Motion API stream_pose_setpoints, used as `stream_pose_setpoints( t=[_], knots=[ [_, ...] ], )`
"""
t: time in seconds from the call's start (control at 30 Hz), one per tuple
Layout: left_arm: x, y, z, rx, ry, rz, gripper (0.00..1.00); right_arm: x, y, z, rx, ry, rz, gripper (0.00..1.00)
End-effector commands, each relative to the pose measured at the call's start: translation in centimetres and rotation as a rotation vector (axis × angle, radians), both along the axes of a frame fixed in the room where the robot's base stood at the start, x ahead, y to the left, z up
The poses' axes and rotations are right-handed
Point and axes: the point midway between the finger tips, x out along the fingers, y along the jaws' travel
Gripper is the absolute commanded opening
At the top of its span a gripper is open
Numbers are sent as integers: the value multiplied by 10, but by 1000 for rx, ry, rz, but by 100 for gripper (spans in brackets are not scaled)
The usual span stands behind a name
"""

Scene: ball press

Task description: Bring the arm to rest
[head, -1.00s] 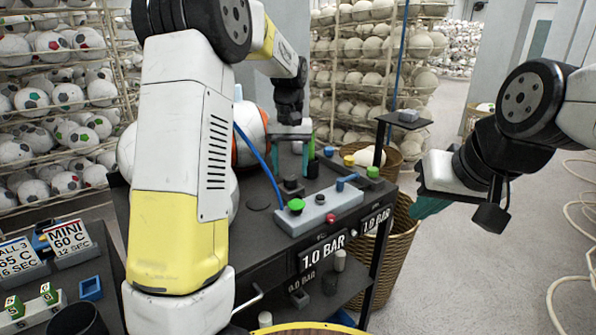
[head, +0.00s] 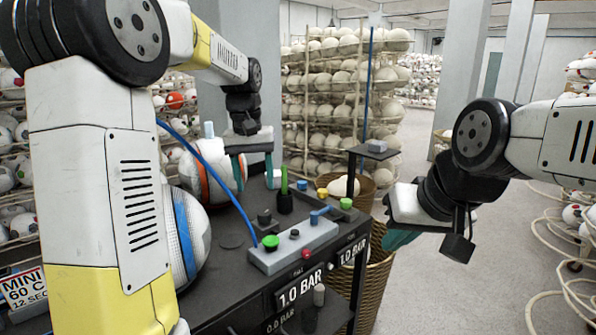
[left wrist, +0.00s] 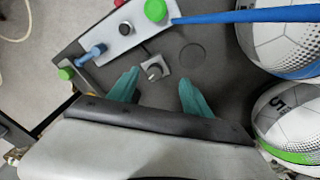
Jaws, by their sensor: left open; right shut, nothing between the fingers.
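My left gripper (head: 255,173) is open above the dark bench, its teal fingers pointing down, with nothing between them. In the left wrist view its open fingers (left wrist: 158,84) hang over the bench beside a small grey block with a dark knob (left wrist: 155,68). My right gripper (head: 393,240) is shut and empty, out to the right of the bench in front of a wicker basket. Its fingertips are only partly visible.
A grey box with a green button (head: 295,246) stands on the bench (head: 228,281), with a blue hose. Balls (head: 200,240) lie at the left, partly behind my left arm. A post with a small shelf (head: 373,151) rises near the right gripper.

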Motion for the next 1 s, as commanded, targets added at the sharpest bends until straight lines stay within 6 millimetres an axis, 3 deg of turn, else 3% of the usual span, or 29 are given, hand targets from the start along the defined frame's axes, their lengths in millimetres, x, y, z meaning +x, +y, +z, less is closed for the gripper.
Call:
stream_pose_setpoints(
  t=[0.1, 0.27, 0.5, 0.6, 0.8, 1.0],
  knots=[
    [-42, 8, 19, -41, -80, -20, 57, 0, 0, 0, 0, 0, 0, 0],
    [-96, 13, 29, -79, -186, -50, 57, 0, 0, 0, 0, 0, 0, 0],
    [-175, 14, 21, -104, -347, -93, 57, 0, 0, 0, 0, 0, 0, 0],
    [-199, 13, 13, -106, -404, -103, 57, 0, 0, 0, 0, 0, 0, 0],
    [-225, 11, -1, -101, -465, -119, 57, 0, 0, 0, 0, 0, 0, 0],
    [-229, 10, -4, -100, -475, -122, 57, 0, 0, 0, 0, 0, 0, 0]
  ],
)
